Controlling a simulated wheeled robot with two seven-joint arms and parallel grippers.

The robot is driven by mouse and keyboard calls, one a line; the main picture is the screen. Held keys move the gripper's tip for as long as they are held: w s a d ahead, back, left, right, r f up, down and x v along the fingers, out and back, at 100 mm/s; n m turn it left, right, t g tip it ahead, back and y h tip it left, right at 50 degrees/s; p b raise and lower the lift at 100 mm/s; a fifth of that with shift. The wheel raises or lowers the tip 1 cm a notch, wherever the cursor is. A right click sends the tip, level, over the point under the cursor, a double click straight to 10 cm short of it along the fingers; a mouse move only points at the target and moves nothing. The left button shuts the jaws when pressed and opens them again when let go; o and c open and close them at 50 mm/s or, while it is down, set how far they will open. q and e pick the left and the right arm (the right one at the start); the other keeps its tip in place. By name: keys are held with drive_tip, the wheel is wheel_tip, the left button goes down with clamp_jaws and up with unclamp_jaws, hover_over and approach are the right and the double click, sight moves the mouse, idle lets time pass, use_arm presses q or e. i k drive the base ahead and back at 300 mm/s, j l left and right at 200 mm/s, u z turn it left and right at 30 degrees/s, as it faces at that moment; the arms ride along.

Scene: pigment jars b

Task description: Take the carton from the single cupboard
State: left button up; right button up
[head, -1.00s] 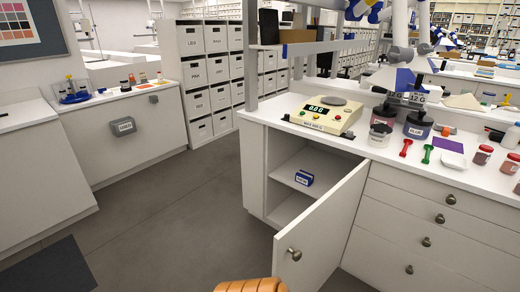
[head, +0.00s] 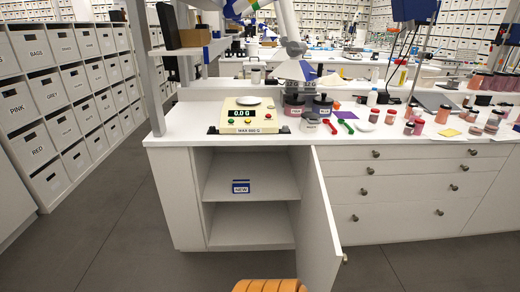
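The carton (head: 241,186) is a small blue box with a white label on its front. It stands upright on the middle shelf (head: 275,189) of the single cupboard, left of the shelf's centre and near its front edge. The cupboard door (head: 322,222) is hinged on the right and stands wide open, swung out toward me. The door's knob (head: 345,258) shows at its outer edge.
The counter (head: 185,132) above the cupboard holds a scale (head: 245,118), jars, and red and green scoops. Closed drawers (head: 410,185) lie right of the door. The floor (head: 130,225) is clear at left, before a wall of labelled boxes (head: 50,150).

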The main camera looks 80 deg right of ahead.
sight(239, 186)
drive_tip(key=i+l+z, duration=0.15)
drive_tip(key=z, duration=0.3)
drive_tip(key=i+z, duration=0.3)
drive_tip(key=z, duration=0.15)
drive_tip(key=i+z, duration=0.25)
drive_tip(key=z, duration=0.2)
drive_tip(key=i+z, duration=0.2)
drive_tip(key=z, duration=0.25)
drive_tip(key=i+j+z, duration=0.2)
drive_tip(key=z, duration=0.3)
drive_tip(key=i+l+z, duration=0.2)
drive_tip(key=z, duration=0.2)
drive_tip(key=i+z, duration=0.85)
